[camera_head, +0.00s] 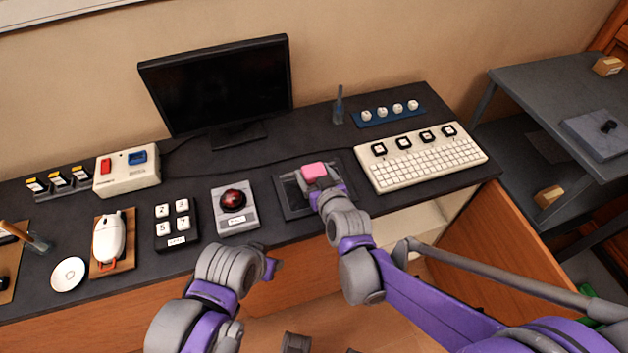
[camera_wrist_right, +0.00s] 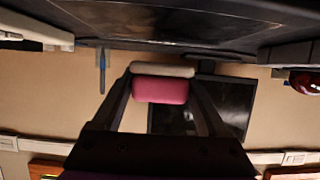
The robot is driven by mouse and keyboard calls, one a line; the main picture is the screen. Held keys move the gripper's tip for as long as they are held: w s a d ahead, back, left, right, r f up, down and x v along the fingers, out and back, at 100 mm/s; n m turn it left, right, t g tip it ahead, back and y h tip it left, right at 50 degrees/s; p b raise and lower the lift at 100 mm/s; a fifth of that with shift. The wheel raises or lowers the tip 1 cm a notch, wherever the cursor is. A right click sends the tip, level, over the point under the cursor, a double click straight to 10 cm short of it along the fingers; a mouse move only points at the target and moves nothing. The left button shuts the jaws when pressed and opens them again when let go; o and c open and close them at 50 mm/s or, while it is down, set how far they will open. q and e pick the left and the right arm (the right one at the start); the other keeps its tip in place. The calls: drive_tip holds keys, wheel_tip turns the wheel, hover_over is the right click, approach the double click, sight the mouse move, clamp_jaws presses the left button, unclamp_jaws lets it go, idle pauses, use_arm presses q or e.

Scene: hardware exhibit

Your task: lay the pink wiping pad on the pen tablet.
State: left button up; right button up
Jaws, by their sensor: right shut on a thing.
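The pink wiping pad (camera_head: 314,170) is held in my right gripper (camera_head: 321,187), over the dark pen tablet (camera_head: 291,199). In the right wrist view, the pad (camera_wrist_right: 160,90) sits between the two fingers, with a pale grey layer along its upper edge in the picture. A gap appears between the pad and the dark surface at the top of that view. The gripper and arm hide part of the tablet in the head view. My left gripper (camera_head: 271,267) is low, in front of the desk edge; its jaws cannot be made out.
A white keyboard (camera_head: 425,160) stands right of the tablet, and a red-button box (camera_head: 235,206) stands left. A monitor (camera_head: 218,85) is behind. A blue strip with white knobs (camera_head: 388,117) and a pen holder (camera_head: 338,108) stand at the back. The front strip below the tablet is narrow.

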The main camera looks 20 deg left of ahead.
sight(314, 181)
drive_tip(key=shift+f, duration=1.55)
drive_tip(key=shift+b, duration=0.35)
drive_tip(key=shift+f, duration=0.2)
drive_tip(key=o, duration=1.2)
drive_tip(key=shift+o, duration=0.2)
drive_tip(key=shift+r, duration=0.15)
drive_tip(key=shift+r, duration=0.2)
drive_tip(key=p+v, duration=0.1)
drive_tip(key=v, duration=1.1)
drive_tip(key=shift+f, duration=0.15)
